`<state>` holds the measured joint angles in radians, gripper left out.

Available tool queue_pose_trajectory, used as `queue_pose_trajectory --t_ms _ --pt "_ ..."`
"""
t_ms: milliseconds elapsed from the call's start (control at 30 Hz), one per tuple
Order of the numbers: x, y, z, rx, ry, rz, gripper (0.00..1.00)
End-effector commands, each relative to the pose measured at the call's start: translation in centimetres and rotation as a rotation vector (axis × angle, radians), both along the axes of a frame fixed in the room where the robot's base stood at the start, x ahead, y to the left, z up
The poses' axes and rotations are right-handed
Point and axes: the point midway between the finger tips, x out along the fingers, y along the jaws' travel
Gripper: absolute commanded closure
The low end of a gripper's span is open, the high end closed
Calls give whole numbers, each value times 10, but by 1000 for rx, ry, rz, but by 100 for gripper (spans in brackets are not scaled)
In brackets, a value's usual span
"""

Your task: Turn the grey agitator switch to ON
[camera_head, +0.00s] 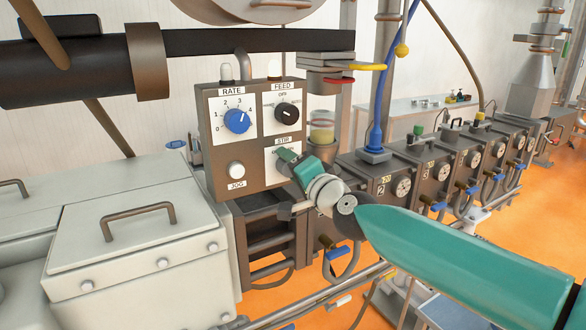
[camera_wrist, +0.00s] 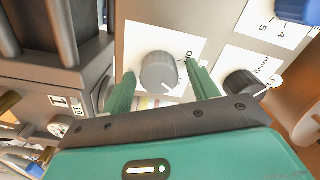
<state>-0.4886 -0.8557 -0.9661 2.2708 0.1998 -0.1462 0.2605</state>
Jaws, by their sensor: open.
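The control box (camera_head: 216,165) stands left of centre in the head view. My gripper (camera_wrist: 160,68) is open, with one green finger on each side of the switch. I see nothing held.
Close by are the black FEED knob (camera_head: 287,112), the blue RATE knob (camera_head: 237,121) and the white JOG button (camera_head: 236,169). The FEED knob (camera_wrist: 240,82) is just right of a finger in the wrist view. A row of dark heater blocks (camera_head: 385,180) stands to the right.

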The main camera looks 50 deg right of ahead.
Motion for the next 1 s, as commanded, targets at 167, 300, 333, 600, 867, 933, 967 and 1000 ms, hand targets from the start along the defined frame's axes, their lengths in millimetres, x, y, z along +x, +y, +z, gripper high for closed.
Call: queue_pose_trajectory --t_ms 167,300,333,600,867,933,967,1000 --pt "-5 1 0 0 0 -1 41" --pt "-20 5 0 0 -2 -4 41" --pt "-24 6 0 0 -1 -3 41" --pt "-70 20 0 0 -3 -4 41" --pt "-113 34 1 -1 -3 -5 41" --pt "-121 37 0 -1 -2 -4 41" --pt "-124 38 0 0 -2 -2 41" --pt "-127 39 0 1 -1 -2 41"
